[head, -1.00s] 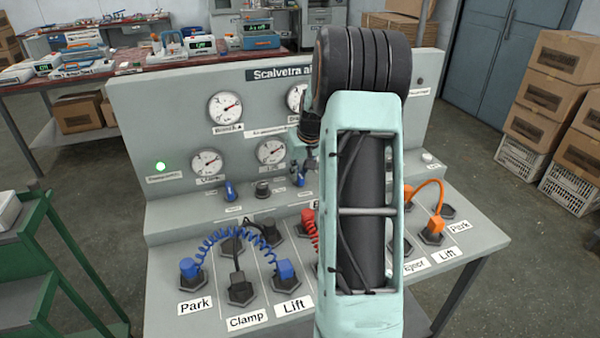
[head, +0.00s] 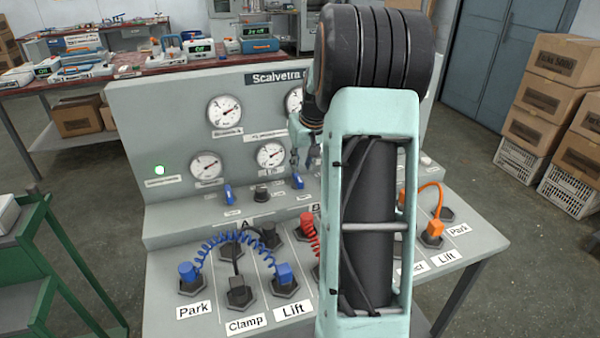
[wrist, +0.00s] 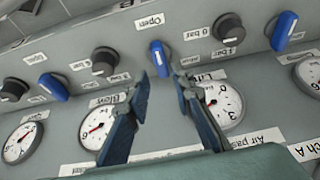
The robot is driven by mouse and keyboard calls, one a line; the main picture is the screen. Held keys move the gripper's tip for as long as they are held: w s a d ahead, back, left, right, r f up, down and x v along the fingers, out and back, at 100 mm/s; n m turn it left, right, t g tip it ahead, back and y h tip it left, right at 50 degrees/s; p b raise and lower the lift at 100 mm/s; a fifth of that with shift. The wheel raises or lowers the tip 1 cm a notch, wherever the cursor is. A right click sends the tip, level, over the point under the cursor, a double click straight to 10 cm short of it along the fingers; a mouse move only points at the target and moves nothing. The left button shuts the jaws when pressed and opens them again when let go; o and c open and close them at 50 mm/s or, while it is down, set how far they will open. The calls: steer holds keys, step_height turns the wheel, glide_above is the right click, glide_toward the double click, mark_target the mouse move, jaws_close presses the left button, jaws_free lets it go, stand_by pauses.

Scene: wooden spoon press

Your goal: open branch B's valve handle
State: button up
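Several blue valve handles stand in a row with black knobs on the grey panel. The middle one, above the deck's B mark and apparently branch B's handle, shows in the head view (head: 297,181) and in the wrist view (wrist: 159,53), where an "Open" label lies beside it. My gripper (wrist: 161,79) is open. Its two fingertips are just short of this handle, one toward each side, and I cannot tell whether they touch it. In the head view my gripper (head: 304,160) is just above the handle, partly hidden by my arm.
Branch A's blue handle (head: 228,194) and a black knob (head: 262,191) are to the left. Round gauges (head: 272,156) are on the upright panel close behind my gripper. Blue (head: 240,237) and red (head: 306,222) coiled hoses rise from the sloping deck in front.

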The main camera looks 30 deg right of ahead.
steer(key=v, duration=0.5)
steer(key=shift+s+r, duration=0.1)
steer(key=shift+r, duration=0.05)
